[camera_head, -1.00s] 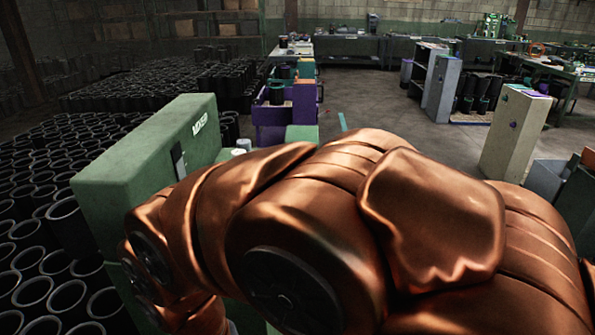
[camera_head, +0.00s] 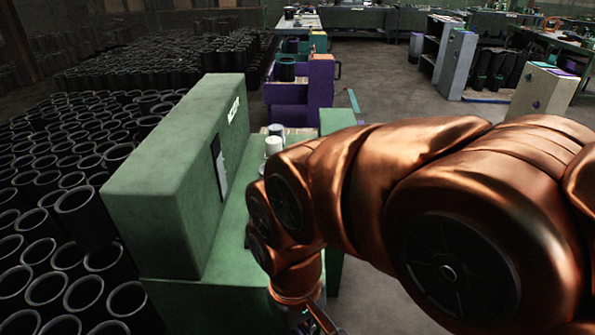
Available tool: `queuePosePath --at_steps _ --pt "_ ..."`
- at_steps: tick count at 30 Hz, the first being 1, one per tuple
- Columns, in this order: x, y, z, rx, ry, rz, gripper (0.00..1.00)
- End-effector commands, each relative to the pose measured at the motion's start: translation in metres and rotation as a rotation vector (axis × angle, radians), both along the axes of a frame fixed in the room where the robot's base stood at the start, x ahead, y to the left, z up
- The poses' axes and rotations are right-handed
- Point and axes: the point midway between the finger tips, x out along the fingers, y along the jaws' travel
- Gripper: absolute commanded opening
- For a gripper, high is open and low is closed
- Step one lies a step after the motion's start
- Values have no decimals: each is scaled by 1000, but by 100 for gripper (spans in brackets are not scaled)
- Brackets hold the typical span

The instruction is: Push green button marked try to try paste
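A green machine cabinet (camera_head: 165,185) stands left of centre, with a green bench surface (camera_head: 225,265) at its foot. A dark and pale panel (camera_head: 219,165) is on its right-facing side, with a small white label (camera_head: 233,109) near the top. I cannot make out a green button marked try; the panel is seen too steeply. My copper-coloured arm crosses the right half and bends down over the bench. Only a small part of my gripper (camera_head: 318,322) shows at the bottom edge, to the right of the cabinet. Its fingertips are cut off, so its opening is unclear.
White cups or jars (camera_head: 273,145) stand on the bench behind my arm. Many black rubber sleeves (camera_head: 90,215) fill the floor at left. A purple cart (camera_head: 300,98) stands behind the bench. Open grey floor (camera_head: 390,95) lies beyond my arm, with a beige cabinet (camera_head: 541,92) at right.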

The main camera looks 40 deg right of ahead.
Motion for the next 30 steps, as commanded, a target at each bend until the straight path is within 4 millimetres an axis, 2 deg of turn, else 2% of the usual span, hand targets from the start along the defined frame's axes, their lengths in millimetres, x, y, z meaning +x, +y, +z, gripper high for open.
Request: queuePosePath --at_steps 5,8,12,17,23,26,30 --pt "26 8 10 41 -32 32 0" --pt "55 17 23 91 -73 67 0" --pt "106 24 45 176 -147 105 0" --pt "164 24 70 269 -238 126 0" --pt "233 7 97 373 -353 113 0" --pt "267 -12 109 417 -417 88 0" --pt "310 -48 120 466 -504 39 0"
